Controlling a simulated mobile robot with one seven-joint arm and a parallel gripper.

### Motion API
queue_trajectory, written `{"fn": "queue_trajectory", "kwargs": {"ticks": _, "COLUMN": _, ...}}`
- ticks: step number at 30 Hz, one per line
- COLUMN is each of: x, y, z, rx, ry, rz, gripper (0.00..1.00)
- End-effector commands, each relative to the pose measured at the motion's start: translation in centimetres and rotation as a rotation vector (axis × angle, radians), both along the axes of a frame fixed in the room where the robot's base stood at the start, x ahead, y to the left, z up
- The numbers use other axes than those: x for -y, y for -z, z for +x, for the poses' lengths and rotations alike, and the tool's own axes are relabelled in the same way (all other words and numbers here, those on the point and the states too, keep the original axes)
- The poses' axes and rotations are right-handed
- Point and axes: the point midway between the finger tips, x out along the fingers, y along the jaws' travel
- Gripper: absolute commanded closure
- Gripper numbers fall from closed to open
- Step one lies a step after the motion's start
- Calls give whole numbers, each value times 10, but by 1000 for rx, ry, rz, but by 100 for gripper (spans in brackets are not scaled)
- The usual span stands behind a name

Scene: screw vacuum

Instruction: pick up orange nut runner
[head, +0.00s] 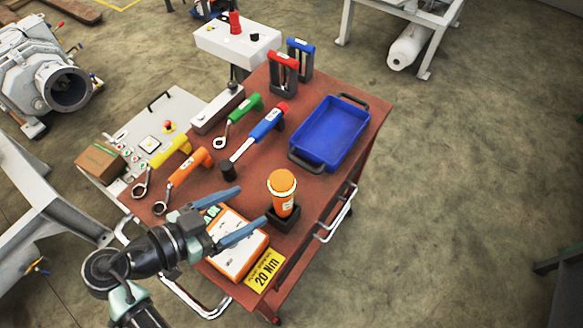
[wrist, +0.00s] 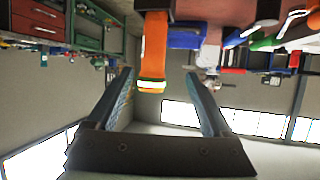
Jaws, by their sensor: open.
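An upright orange cylindrical tool with a pale band near its top, which I take to be the orange nut runner (head: 284,207), stands in a black square holder (head: 284,223) near the table's front right. In the wrist view, which is upside down, the orange tool (wrist: 154,45) appears between the two fingers, slightly left of centre. My gripper (head: 252,205) is open and empty, its blue-grey fingers pointing at the tool from the left. The fingertips look short of it. A second orange tool (head: 188,166), with a ring end, lies further left.
The red-brown table (head: 335,203) also holds a blue tray (head: 332,132), yellow (head: 172,151), green (head: 245,107) and blue (head: 267,124) tools, and an orange-white box (head: 238,250) beneath my gripper. A yellow "20 Nm" sign (head: 265,270) is at the front edge.

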Motion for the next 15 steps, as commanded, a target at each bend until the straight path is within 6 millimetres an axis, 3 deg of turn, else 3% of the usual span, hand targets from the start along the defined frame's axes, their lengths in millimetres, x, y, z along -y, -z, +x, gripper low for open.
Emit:
{"fn": "queue_trajectory", "kwargs": {"ticks": 4, "x": 8, "y": -1, "z": -2, "rx": 6, "ry": 19, "rz": -17, "gripper": 16}}
{"fn": "queue_trajectory", "kwargs": {"ticks": 15, "x": 52, "y": 23, "z": 34, "rx": 7, "ry": 19, "rz": -16, "gripper": 16}}
